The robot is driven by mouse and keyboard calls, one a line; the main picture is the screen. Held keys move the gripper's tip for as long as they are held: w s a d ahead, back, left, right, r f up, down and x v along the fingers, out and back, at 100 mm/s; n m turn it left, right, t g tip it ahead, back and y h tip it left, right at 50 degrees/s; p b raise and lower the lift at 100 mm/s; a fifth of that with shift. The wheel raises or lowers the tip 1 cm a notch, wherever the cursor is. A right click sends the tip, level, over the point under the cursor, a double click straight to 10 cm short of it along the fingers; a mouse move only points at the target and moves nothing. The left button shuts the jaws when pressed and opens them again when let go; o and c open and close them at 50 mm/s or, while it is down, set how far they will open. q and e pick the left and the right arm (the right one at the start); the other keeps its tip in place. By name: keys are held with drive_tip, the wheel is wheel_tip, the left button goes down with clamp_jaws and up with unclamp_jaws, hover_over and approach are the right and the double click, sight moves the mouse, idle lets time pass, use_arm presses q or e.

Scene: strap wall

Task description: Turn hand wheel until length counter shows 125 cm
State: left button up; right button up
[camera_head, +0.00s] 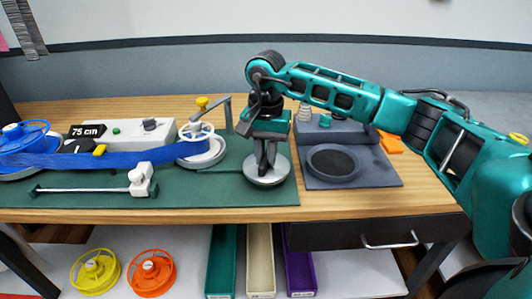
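The length counter (86,131) is a black display on the left of the green mat and reads 75 cm. A round grey disc (280,177), which looks like the hand wheel, lies at the right end of the mat. My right gripper (266,168) points straight down over its middle. Its dark fingers are close together at the disc and hide the hub; I cannot tell whether they clamp it. A blue strap (120,155) runs from a blue reel (25,140) at the left to a pale reel (201,150). My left gripper is not in view.
A lever with a yellow knob (202,103) stands behind the pale reel. A grey block with a round dish (335,164) is right of the disc, below my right arm. Yellow (83,265) and orange reels (147,262) and several narrow bins lie on the lower shelf.

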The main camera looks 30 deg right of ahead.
clamp_jaws()
drive_tip(key=shift+m, duration=0.4)
drive_tip(key=m, duration=0.7)
drive_tip(key=shift+w+p, duration=0.1)
drive_tip(key=shift+p, duration=0.3)
drive_tip(key=shift+w+m, duration=0.1)
drive_tip(key=shift+m, duration=1.8)
drive_tip(key=shift+m, duration=0.3)
drive_tip(key=o, duration=0.6)
unclamp_jaws()
drive_tip(key=shift+c, duration=0.2)
